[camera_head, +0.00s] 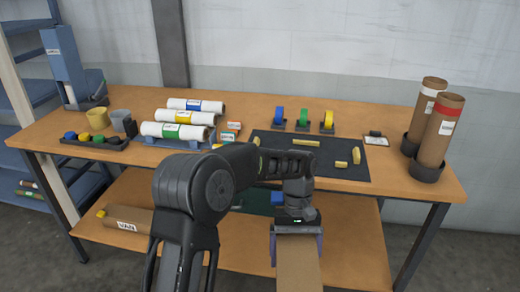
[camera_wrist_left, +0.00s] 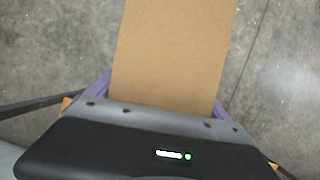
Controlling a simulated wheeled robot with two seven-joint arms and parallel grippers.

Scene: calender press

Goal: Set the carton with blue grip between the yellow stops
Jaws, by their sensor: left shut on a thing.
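My left gripper (camera_head: 297,243) is shut on a plain brown carton (camera_head: 298,268), holding it in front of the table. The carton also fills the upper middle of the left wrist view (camera_wrist_left: 175,50), between the purple fingers. A small blue piece (camera_head: 278,198) shows just behind the wrist; I cannot tell whether it is the carton's grip. Yellow stops lie on the dark mat (camera_head: 280,165) on the table: a long one (camera_head: 306,142) at the back, a left one (camera_head: 257,141), and two at the right (camera_head: 341,164) (camera_head: 356,155). My right gripper is not in view.
White rolls (camera_head: 178,131) lie left of the mat, with tape dispensers (camera_head: 304,120) behind it. Tall brown tubes (camera_head: 438,130) stand at the right end. My arm hides the mat's front left.

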